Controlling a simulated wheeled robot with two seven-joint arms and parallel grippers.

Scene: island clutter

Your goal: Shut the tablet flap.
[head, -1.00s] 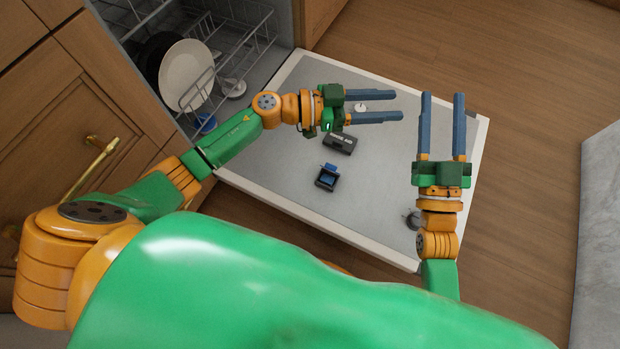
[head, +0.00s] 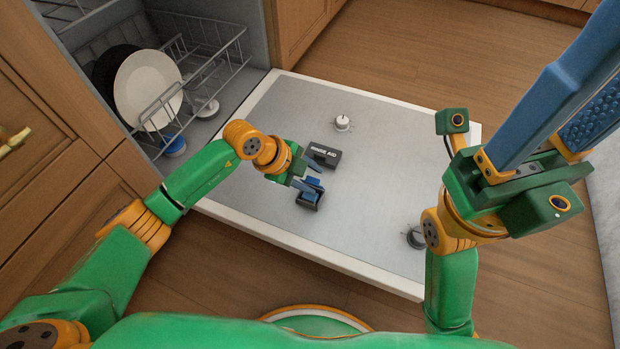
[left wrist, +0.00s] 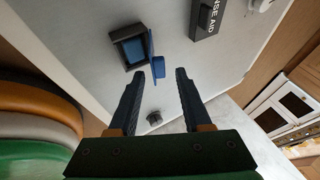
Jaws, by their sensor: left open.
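The tablet compartment (head: 311,201) is a small dark box on the open dishwasher door. Its blue flap (left wrist: 151,44) stands up open at the box's edge in the left wrist view, with a blue tab (left wrist: 158,67) beside it. The box's blue inside (left wrist: 133,49) is uncovered. My left gripper (head: 316,176) is open and empty, close to the flap; its fingers partly cover the flap in the head view. In the left wrist view its fingertips (left wrist: 158,74) lie either side of the tab; I cannot tell whether they touch. My right gripper (head: 572,112) is open and empty, raised at the right.
The dishwasher door (head: 260,215) lies flat. The dark rinse aid box (head: 324,155), a white round cap (head: 342,123) and a grey round part (head: 414,238) are on it. A rack with a white plate (head: 147,90) stands at the left. Much of the door is bare.

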